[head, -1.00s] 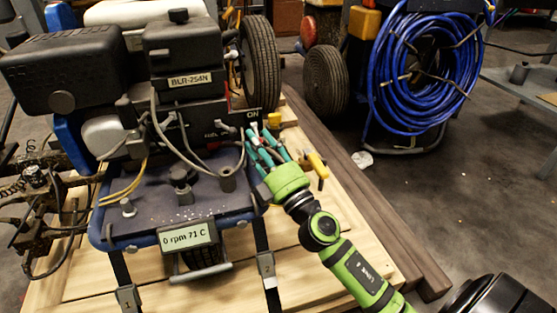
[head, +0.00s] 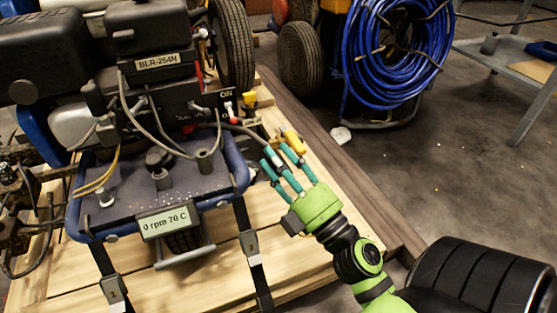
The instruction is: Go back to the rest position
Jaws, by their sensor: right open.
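The line striper (head: 155,165) stands on a wooden pallet (head: 215,275), with a dark engine labelled BLR-254N. Its small display (head: 166,223) reads 0 rpm 70 C. My right gripper (head: 283,160), green with teal fingers, is to the right of the engine, over the pallet. Its fingers are spread and hold nothing. It is apart from the switch. My left gripper is not in view.
A blue hose reel (head: 392,50) stands behind on the right. A metal table (head: 510,62) is at the far right. Numbered straps (head: 252,250) run down the striper's front. A yellow-handled part (head: 293,141) is just behind my right gripper. Grey floor (head: 440,160) is open on the right.

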